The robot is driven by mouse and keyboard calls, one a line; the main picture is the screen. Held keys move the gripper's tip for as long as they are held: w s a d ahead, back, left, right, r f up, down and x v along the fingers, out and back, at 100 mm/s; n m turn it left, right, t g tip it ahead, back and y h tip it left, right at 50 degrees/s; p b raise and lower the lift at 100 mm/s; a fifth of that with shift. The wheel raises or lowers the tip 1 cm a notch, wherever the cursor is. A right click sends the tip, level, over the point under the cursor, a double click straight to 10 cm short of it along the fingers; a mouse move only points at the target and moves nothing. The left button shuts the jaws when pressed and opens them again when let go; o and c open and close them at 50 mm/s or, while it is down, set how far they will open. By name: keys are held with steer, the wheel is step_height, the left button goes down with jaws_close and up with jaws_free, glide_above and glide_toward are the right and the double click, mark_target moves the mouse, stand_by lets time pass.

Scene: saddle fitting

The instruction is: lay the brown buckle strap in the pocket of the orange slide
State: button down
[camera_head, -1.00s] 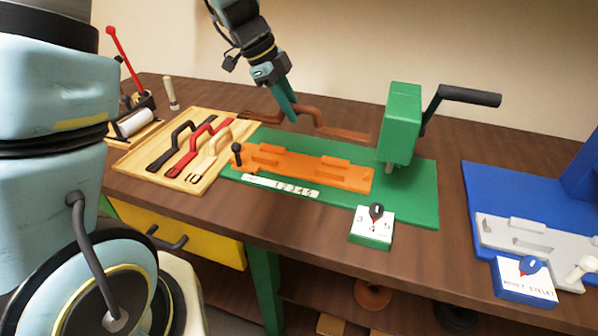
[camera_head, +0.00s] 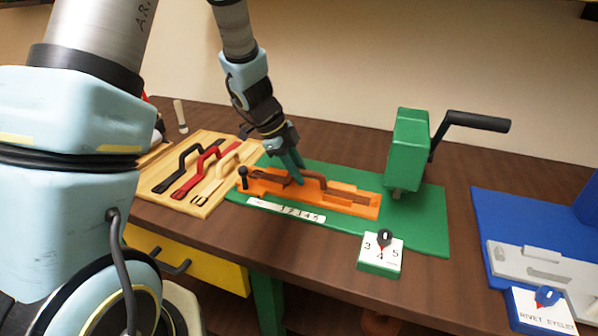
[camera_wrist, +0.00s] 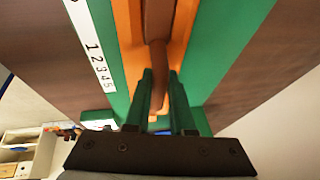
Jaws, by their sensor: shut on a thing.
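The brown buckle strap (camera_head: 318,181) is in my gripper (camera_head: 296,180); it has a raised bend in its middle and its ends run along the orange slide (camera_head: 366,209). My gripper is shut on the strap's raised part, with the fingers pointing down over the slide. The strap lies lengthwise over the slide's pocket, low and close to it. I cannot tell whether its ends touch the pocket floor. In the wrist view the brown strap (camera_wrist: 158,50) runs between the green fingers, in line with the orange slide (camera_wrist: 130,45) on the green base.
A wooden tray (camera_head: 205,207) with black, red and tan straps is at left. A green press (camera_head: 407,150) with a black crank stands at the slide's right end. A black knob (camera_head: 243,175) stands at its left end. A dial block (camera_head: 380,253) sits in front, a blue station (camera_head: 510,215) farther right.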

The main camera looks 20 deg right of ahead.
steer(key=shift+f, duration=0.1)
steer(key=c, duration=0.8)
jaws_free()
steer(key=shift+o, duration=0.2)
